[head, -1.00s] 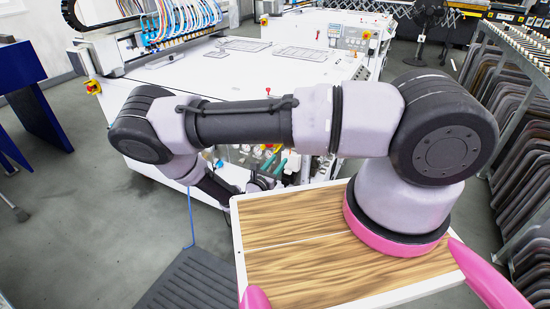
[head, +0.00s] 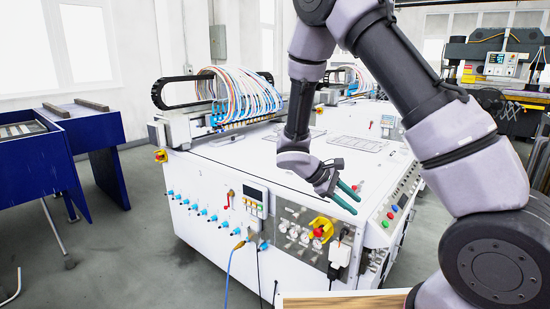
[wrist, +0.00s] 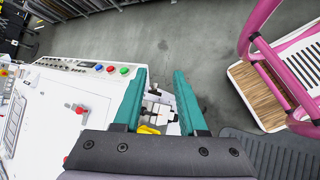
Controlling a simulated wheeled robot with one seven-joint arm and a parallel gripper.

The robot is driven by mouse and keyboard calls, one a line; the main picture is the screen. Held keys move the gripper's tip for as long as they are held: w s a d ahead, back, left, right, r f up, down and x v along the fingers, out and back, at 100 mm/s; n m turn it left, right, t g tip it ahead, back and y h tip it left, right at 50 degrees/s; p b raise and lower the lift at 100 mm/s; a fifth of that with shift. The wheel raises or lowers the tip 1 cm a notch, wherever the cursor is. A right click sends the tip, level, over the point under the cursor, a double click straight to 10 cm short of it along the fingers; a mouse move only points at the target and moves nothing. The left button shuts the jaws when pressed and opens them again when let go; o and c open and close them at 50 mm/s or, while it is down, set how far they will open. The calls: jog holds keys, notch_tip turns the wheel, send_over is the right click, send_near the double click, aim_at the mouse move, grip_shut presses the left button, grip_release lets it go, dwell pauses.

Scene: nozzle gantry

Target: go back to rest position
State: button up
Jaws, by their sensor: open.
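My gripper (head: 347,197) is in front of the white machine (head: 215,185), over its front right corner in the head view. Its two teal fingers are apart, with nothing held between them. In the wrist view my gripper (wrist: 160,85) is also open, and part of the machine's front with a yellow piece shows between and below the fingers. My arm rises from the lower right and bends at the top of the head view, with the forearm hanging down to the gripper.
Blue stands (head: 85,155) are at the left. The machine's front carries gauges, a yellow handle (head: 321,228), valves and hoses. Coloured buttons (head: 390,215) line its right edge. Grey floor (head: 135,240) is open between the stands and the machine.

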jog(key=s+d+r+m+t+y, duration=0.1)
jog(key=s+r+m+t+y, duration=0.2)
jog(key=r, duration=1.2)
jog(key=s+d+r+m+t+y, duration=0.2)
jog(key=s+r+m+t+y, duration=0.2)
jog(key=s+r+m+y, duration=0.5)
notch_tip(320, 180, up, 7)
jog(key=s+m, duration=0.2)
jog(key=shift+s, duration=0.4)
jog(key=shift+f, duration=0.1)
